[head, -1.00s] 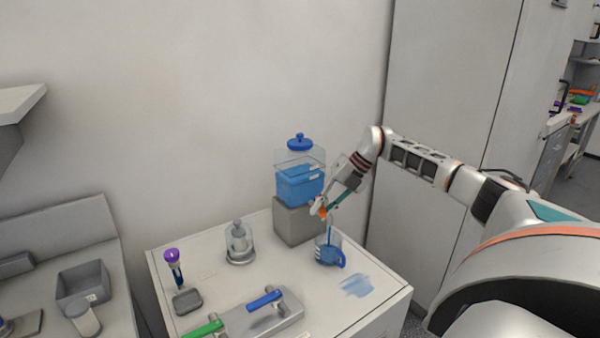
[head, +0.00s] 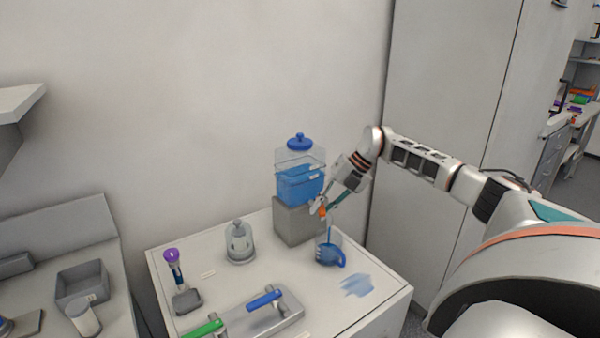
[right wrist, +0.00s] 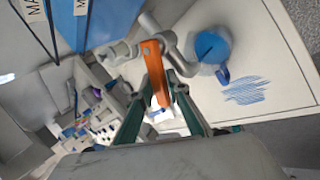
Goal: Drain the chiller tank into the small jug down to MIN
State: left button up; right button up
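The chiller tank (head: 300,185) is a clear box with a blue lid and blue liquid in its lower part. It stands on a grey block, with its tap at the front. A thin blue stream falls from the tap into the small jug (head: 329,254), which holds blue liquid. My right gripper (head: 325,205) is at the tap. In the right wrist view its teal fingers (right wrist: 160,85) lie on either side of the orange tap lever (right wrist: 156,78); whether they press on it is unclear. MIN and MAX lines are not readable in the head view. My left gripper is out of view.
A blue puddle or smear (head: 357,285) lies on the bench right of the jug. A glass vessel (head: 240,243), a purple-topped tool (head: 173,265) and a grey plate with green and blue handles (head: 250,318) occupy the left and front.

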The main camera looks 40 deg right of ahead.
jog(key=m, duration=0.1)
jog(key=w+a+m+t+h+b, duration=0.1)
jog(key=m, duration=0.1)
jog(key=shift+m+t, duration=0.3)
dwell(3.3)
jog(key=m+h, duration=0.1)
jog(key=w+m, duration=0.1)
jog(key=shift+a+m+t+h, duration=0.3)
jog(key=shift+a+h, duration=0.05)
jog(key=shift+h, duration=0.05)
jog(key=shift+w, duration=0.15)
dwell(2.5)
jog(key=shift+w+a+m+h, duration=0.1)
jog(key=shift+w+m+h, duration=0.4)
jog(key=shift+m, duration=0.35)
jog(key=shift+w+m+h, duration=0.25)
jog(key=shift+m+h, duration=0.3)
jog(key=shift+m, duration=0.35)
jog(key=shift+w+a+m+h, duration=0.1)
jog(key=shift+w+m+h, duration=0.4)
jog(key=shift+m, duration=0.35)
